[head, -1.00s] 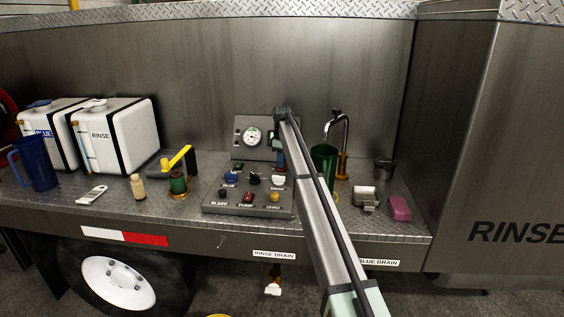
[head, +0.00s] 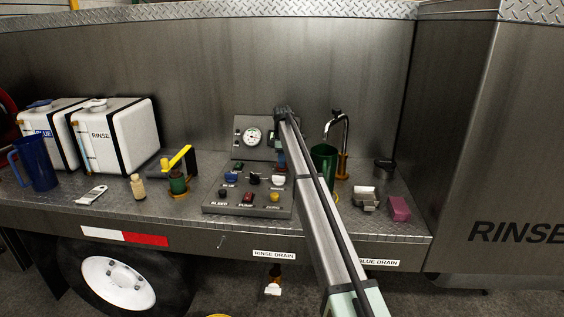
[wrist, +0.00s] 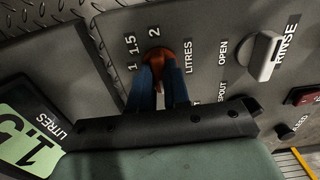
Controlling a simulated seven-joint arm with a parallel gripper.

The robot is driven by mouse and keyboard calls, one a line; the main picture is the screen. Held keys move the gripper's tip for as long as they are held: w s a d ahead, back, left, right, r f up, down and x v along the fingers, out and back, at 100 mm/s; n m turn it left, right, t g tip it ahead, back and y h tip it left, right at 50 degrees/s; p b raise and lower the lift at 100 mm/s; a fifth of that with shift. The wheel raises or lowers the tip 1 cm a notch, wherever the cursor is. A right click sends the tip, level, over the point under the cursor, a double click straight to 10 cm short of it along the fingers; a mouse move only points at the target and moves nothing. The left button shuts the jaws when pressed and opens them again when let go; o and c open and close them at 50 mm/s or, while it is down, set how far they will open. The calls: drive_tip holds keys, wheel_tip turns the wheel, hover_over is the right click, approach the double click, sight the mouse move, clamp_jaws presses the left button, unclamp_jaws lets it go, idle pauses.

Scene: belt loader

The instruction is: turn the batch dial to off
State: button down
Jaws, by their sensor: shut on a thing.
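The batch dial (wrist: 158,54) is an orange-brown knob on the grey panel (wrist: 100,50), with 1, 1.5, 2 and LITRES printed around it in the wrist view. My gripper (wrist: 161,75) has its blue fingers shut on the dial, one on each side. Which mark the dial points to is hard to tell, and no off mark shows. A green display (wrist: 35,135) marked LITRES reads about 1.5, upside down. In the head view my gripper (head: 281,160) is at the upright panel's right side, and my arm hides the dial.
A white rinse knob (wrist: 264,54) with OPEN and SPOUT marks sits beside the dial. The lower console (head: 225,208) carries several buttons and knobs. A green jug (head: 323,160) stands under a spout at right, close to my arm. A gauge (head: 252,136) is at left.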

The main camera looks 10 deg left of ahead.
drive_tip(key=c, duration=1.1)
unclamp_jaws()
drive_tip(key=shift+r, duration=0.15)
wheel_tip(320, 180, up, 14)
drive_tip(key=shift+f, duration=0.2)
